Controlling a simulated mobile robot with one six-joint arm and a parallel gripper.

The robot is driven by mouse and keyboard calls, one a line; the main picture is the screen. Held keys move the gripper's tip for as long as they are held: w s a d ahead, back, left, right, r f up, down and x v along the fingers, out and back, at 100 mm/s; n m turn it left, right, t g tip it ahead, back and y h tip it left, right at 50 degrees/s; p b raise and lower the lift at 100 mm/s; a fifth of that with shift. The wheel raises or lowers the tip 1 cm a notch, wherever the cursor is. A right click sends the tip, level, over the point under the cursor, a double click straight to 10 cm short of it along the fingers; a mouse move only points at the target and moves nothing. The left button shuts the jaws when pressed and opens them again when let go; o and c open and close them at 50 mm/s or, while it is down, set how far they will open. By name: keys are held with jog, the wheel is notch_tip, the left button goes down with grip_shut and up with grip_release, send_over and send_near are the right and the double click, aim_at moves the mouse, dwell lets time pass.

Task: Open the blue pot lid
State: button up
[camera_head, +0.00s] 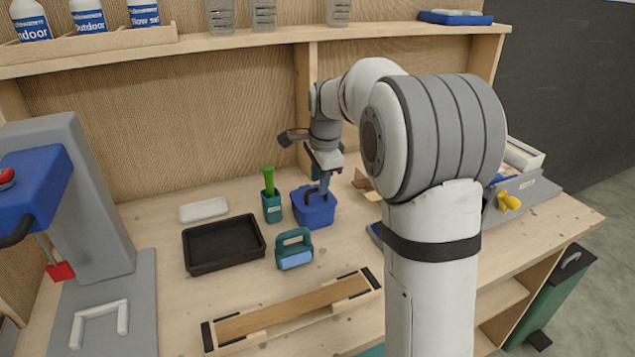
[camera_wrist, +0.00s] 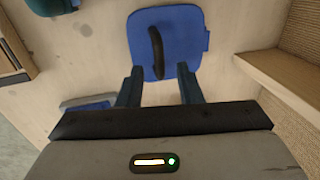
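The blue pot (camera_head: 314,208) stands on the workbench, in the middle of the head view. Its blue lid (camera_wrist: 188,35) with a dark curved handle (camera_wrist: 157,52) fills the upper middle of the wrist view. The lid looks closed, though my gripper covers part of it in the head view. My gripper (camera_head: 323,188) points down over the pot. In the wrist view its two fingers (camera_wrist: 160,85) are apart with nothing between them, and the handle shows just beyond the fingertips. I cannot tell the exact height gap.
A teal cup with a green tool (camera_head: 271,205) stands close left of the pot. A teal handled object (camera_head: 294,249) is in front, and a black tray (camera_head: 224,244) lies to the left.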

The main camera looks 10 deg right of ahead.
jog(key=shift+w+f, duration=0.1)
jog(key=shift+f, duration=0.4)
jog(key=shift+c, duration=0.2)
grip_shut()
